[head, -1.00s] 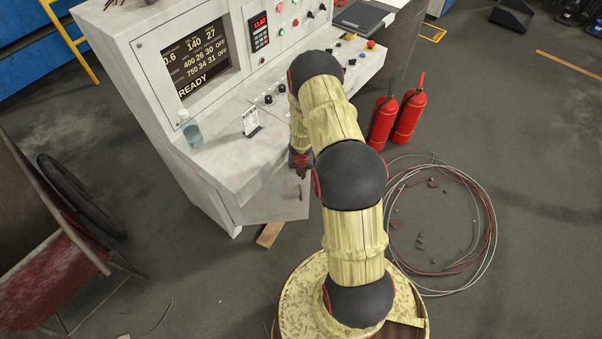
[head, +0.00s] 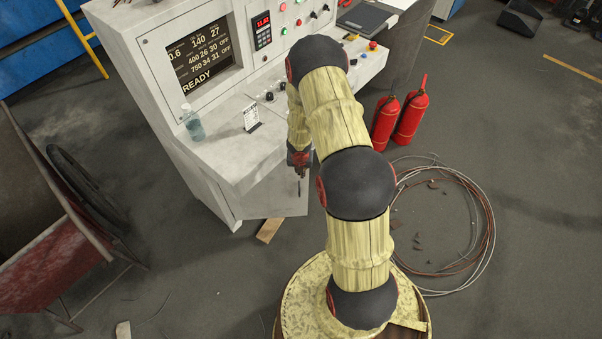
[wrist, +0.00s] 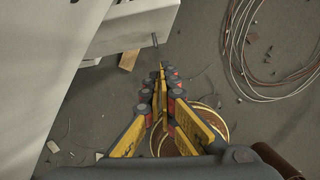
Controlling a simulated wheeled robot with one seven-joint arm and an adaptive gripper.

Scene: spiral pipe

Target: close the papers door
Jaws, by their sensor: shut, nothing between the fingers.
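The papers door (head: 272,197) is a pale grey panel low on the front of the console. It appears to stand open, swung out from the cabinet. A small dark handle (head: 299,187) is near its free edge; the handle (wrist: 155,40) also shows at the top of the wrist view, beside the door (wrist: 125,28). My gripper (head: 302,170) is at the door's upper free corner in the head view, partly hidden by my arm. In the wrist view my gripper's yellow-and-grey fingers (wrist: 162,68) are shut and empty, below the handle in the picture and seemingly apart from it.
The console (head: 215,165) carries a screen, buttons, a bottle (head: 192,122) and a small card stand (head: 251,117). A wood block (head: 268,230) lies below the door. Two red extinguishers (head: 410,118) and coiled cable (head: 487,235) are to the right.

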